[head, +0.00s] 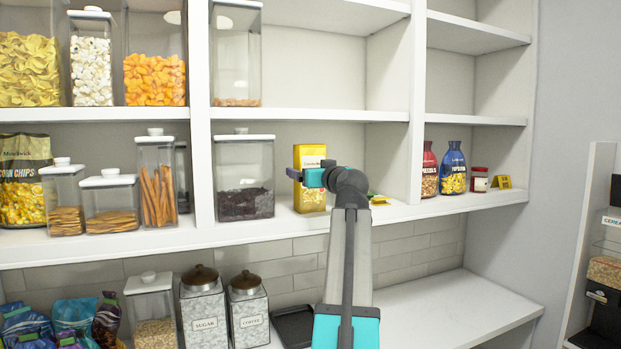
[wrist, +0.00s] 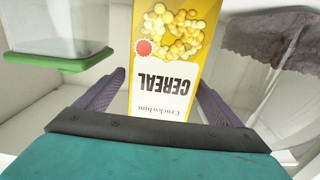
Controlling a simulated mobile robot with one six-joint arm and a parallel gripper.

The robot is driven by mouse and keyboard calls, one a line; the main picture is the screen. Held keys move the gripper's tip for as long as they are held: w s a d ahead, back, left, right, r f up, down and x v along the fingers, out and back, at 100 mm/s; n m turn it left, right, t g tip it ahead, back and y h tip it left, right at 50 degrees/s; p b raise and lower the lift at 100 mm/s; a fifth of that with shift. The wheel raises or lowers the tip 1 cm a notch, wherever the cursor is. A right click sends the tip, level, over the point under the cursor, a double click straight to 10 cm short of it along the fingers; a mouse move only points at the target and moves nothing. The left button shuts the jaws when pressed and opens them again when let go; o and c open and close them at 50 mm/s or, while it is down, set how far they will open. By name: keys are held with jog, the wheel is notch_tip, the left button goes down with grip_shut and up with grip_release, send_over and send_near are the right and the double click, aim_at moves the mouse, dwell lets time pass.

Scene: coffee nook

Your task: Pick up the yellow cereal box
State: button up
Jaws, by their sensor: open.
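The yellow cereal box (head: 309,161) stands upright on the middle shelf in the head view, just right of a clear canister of dark contents. My gripper (head: 307,177) is in front of the box and hides part of it. In the wrist view the cereal box (wrist: 170,65) appears upside down, with its printed front facing me. My gripper (wrist: 155,95) is open, with one finger on each side of the box's lower part in the picture. I cannot tell whether the fingers touch the box.
The dark-filled canister (head: 244,180) stands close on the left of the box. A small yellow-green item (head: 378,199) lies to the right. Further right are a red bottle (head: 429,172), a blue bottle (head: 454,170) and a small jar (head: 479,180). The shelf wall (head: 417,100) divides the bays.

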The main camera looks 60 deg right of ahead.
jog(key=p+x, duration=0.2)
jog(key=x, duration=0.2)
jog(key=shift+w, duration=0.2)
dwell(0.4)
jog(key=c, duration=1.3)
jog(key=shift+o, duration=0.2)
jog(key=shift+r, duration=0.15)
jog(key=s+a+r+b, duration=0.4)
jog(key=s+a+b, duration=0.2)
jog(key=s+a, duration=0.5)
jog(key=shift+s+r+b, duration=0.3)
jog(key=shift+s+b, duration=0.05)
jog(key=shift+s, duration=0.1)
jog(key=shift+d, duration=0.1)
